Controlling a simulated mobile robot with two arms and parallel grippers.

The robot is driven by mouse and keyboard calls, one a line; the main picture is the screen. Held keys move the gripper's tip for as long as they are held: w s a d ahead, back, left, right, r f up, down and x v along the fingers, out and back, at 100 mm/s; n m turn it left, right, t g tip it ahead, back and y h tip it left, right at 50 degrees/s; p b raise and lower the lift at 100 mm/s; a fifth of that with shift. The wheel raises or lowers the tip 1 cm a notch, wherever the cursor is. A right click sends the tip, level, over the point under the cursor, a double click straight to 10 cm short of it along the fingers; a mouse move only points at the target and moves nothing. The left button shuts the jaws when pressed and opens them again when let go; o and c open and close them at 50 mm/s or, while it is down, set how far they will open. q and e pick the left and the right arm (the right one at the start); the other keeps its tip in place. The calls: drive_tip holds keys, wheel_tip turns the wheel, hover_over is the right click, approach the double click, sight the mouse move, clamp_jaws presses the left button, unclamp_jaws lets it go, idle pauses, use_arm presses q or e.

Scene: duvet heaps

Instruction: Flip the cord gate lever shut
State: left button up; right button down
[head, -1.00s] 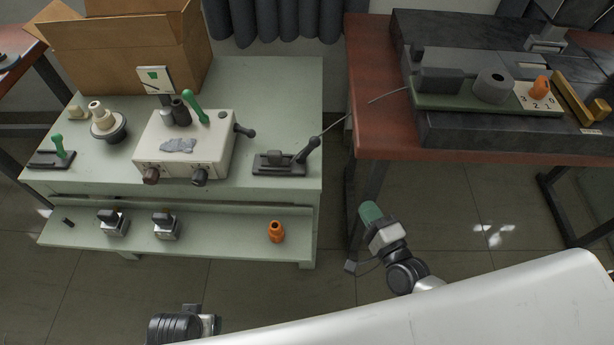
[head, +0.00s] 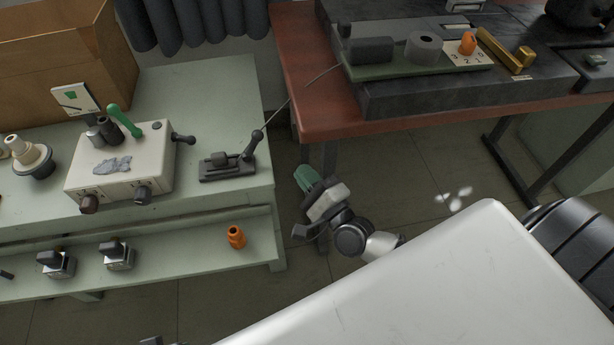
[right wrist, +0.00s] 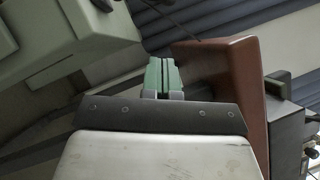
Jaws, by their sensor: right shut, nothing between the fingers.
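The cord gate (head: 228,168) has a dark grey base on the right part of the pale green table in the head view. Its lever (head: 254,145) leans up and to the right, with a thin cord (head: 300,95) running from near its tip towards the red-brown table. My right gripper (head: 307,178) has green fingers and is shut and empty. It is to the right of the gate, apart from it, near the gap between the tables. In the right wrist view its green fingers (right wrist: 162,76) are together. The gate cannot be made out there. My left gripper is not clearly visible.
A control box (head: 120,165) with a green lever and knobs stands left of the gate. The red-brown table (head: 290,60) carries a dark slab (head: 430,95) with fixtures. A lower shelf (head: 190,250) holds an orange part (head: 236,237). Floor shows between the tables.

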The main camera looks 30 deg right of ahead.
sight(254, 145)
use_arm(q)
wheel_tip(254, 145, down, 4)
drive_tip(key=shift+r+p, duration=0.15)
drive_tip(key=shift+p, duration=0.35)
use_arm(e)
drive_tip(key=w+a+r, duration=0.3)
drive_tip(key=w+a, duration=0.1)
drive_tip(key=w, duration=0.3)
drive_tip(key=shift+w, duration=0.35)
use_arm(q)
drive_tip(key=shift+s, duration=0.1)
use_arm(e)
drive_tip(key=shift+a+r, duration=0.1)
